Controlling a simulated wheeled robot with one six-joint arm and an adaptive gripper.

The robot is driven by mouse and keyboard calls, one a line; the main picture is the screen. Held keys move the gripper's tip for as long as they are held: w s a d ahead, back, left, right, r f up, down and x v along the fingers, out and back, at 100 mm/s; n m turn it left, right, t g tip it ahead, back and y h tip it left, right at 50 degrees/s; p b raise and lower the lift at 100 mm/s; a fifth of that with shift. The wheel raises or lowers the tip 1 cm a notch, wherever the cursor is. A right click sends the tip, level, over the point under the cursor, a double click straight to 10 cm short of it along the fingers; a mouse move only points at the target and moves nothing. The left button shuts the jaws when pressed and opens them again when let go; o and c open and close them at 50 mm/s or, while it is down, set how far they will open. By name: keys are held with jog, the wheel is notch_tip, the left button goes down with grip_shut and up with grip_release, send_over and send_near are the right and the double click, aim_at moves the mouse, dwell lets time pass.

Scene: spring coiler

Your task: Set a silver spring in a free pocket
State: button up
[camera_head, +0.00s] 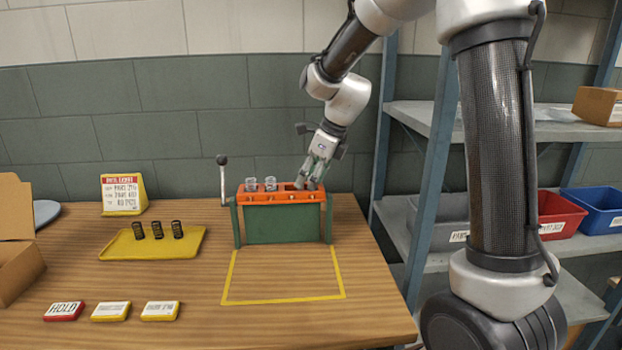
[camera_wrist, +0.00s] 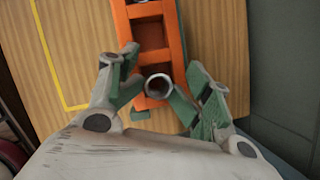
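The spring coiler (camera_head: 283,222) has a green body and an orange top with a row of pockets. Two silver springs (camera_head: 251,185) (camera_head: 270,185) stand upright at its left and middle. My gripper (camera_head: 312,178) is at the right end of the orange top, pointing down. In the wrist view a silver spring (camera_wrist: 158,87) is seen end-on between my fingers, over the near end of the orange top (camera_wrist: 174,28).
A lever with a dark knob (camera_head: 222,160) stands at the coiler's left. A yellow tray (camera_head: 112,248) holds several dark springs. A yellow sign (camera_head: 123,195), a red HOLD block (camera_head: 64,311) and two yellow blocks lie leftward. The yellow-taped area (camera_head: 283,276) is clear. Shelves (camera_head: 445,118) stand right.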

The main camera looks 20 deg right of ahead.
jog(key=w+a+v, duration=0.1)
jog(key=v, duration=1.5)
jog(key=shift+a+r, duration=0.15)
jog(key=shift+r, duration=0.4)
jog(key=shift+s, duration=0.15)
jog(key=s+a, duration=0.3)
jog(key=s, duration=1.2)
jog(key=shift+s, duration=0.3)
